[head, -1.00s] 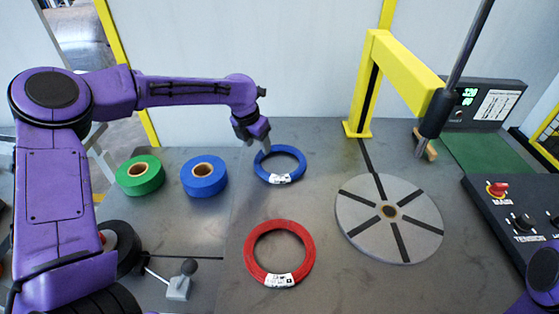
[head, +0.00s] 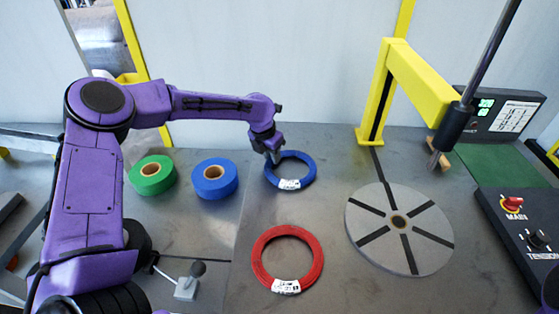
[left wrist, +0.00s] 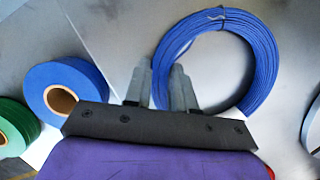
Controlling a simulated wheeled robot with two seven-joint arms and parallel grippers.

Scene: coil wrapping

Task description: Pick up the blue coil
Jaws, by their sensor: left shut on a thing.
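The blue coil (head: 305,177), a thin ring of blue wire with a white label, lies on the grey table. It also shows in the left wrist view (left wrist: 262,88) with a small tie at its top. My left gripper (head: 274,158) points down at the coil's upper left edge and is shut on that part of the ring. In the left wrist view its two fingers (left wrist: 160,90) stand on either side of the ring's left part, which they partly hide. The coil appears to rest on the table. My right gripper is not in view.
A red coil (head: 316,262) lies in front. Blue (head: 214,180) and green (head: 152,177) tape rolls stand to the left. A grey slotted disc (head: 432,235) lies right, below a yellow arm (head: 420,80) and a dark rod (head: 490,50). A control panel (head: 520,235) is at far right.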

